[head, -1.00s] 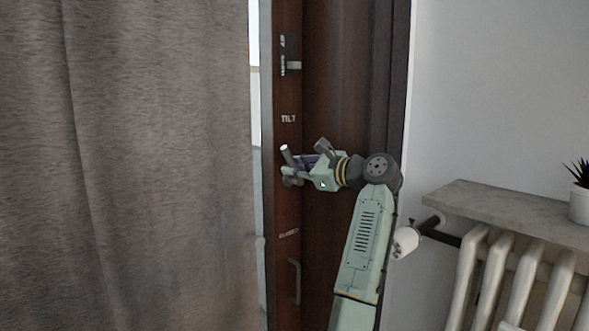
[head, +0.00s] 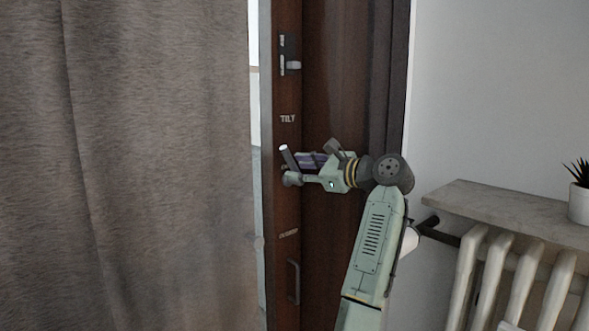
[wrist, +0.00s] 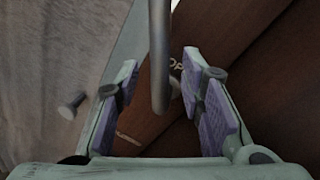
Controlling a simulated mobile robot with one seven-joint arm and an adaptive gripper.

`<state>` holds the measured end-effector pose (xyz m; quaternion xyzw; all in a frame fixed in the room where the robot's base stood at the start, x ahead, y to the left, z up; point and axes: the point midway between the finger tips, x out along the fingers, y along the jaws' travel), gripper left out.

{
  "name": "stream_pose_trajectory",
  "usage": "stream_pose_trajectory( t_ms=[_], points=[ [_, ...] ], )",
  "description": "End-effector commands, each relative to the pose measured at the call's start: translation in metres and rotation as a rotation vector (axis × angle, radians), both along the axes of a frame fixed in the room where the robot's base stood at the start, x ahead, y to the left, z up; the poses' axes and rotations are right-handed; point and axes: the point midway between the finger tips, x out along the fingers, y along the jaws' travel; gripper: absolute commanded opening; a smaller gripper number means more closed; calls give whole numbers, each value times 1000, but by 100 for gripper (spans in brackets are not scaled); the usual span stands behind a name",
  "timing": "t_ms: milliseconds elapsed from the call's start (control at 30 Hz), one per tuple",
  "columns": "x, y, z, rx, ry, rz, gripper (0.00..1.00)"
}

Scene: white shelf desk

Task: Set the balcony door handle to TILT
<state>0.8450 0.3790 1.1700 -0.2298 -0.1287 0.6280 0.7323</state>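The grey metal door handle (head: 287,157) is on the dark brown door frame, its free end pointing up and slightly left, just below the TILT label (head: 288,119). A lower label (head: 288,234), which seems to read CLOSED, is under it. My gripper (head: 299,171) is at the handle from the right. In the wrist view the handle bar (wrist: 158,50) runs down between the two purple-padded fingers of my gripper (wrist: 160,80), with gaps on both sides. A label starting with OP (wrist: 176,66) shows behind it, partly hidden.
A grey-brown curtain (head: 130,160) hangs on the left, close to the handle. A lock plate (head: 290,55) is above and a pull handle (head: 294,281) below. At right are a stone shelf (head: 490,200) with a potted plant (head: 579,200) and a radiator (head: 500,280).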

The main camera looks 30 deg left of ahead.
Motion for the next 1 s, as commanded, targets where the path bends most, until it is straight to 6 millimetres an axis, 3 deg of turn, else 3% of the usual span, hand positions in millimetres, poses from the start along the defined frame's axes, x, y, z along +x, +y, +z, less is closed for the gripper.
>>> stream_pose_trajectory(
  t_ms=[200, 433, 833, 1000],
  points=[
    [-8, -48, 5, 2, -2, -3, 36],
    [-15, -84, 9, 2, -1, -1, 36],
    [-17, -94, 10, 0, 0, 0, 36],
    [-17, -86, 8, -6, -61, -23, 26]
  ],
)
